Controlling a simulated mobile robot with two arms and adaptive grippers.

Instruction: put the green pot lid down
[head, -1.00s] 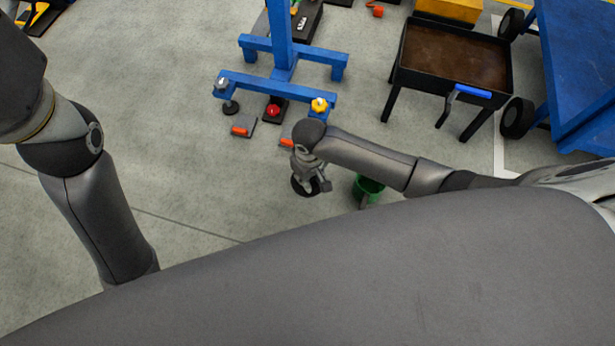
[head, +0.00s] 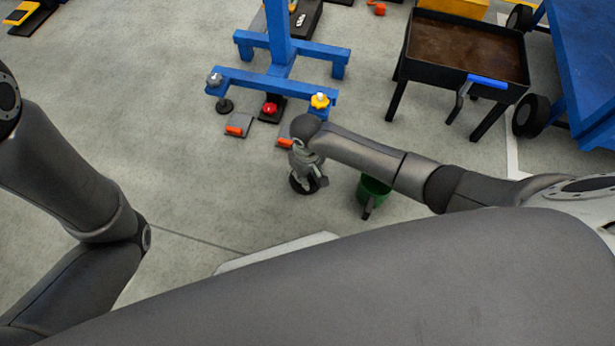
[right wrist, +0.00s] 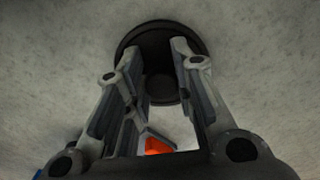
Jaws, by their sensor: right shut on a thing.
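A dark round lid (head: 298,186) shows under my right gripper (head: 308,180) in the head view. In the right wrist view the lid (right wrist: 128,42) is a black disc at the fingertips (right wrist: 162,55), and a round dark part of it sits between them. My right gripper is shut on this lid; no green shows on it. I cannot tell whether the lid touches the floor. A green pot (head: 373,188) is just right of the gripper, partly hidden by my right arm. My left arm is at the left, but its gripper is out of view.
A blue stand (head: 285,82) with small orange-marked pieces (head: 238,126) is beyond the gripper. A black cart with a brown top (head: 465,55) and a blue trolley (head: 585,60) are at the right. The grey floor left of the gripper is clear.

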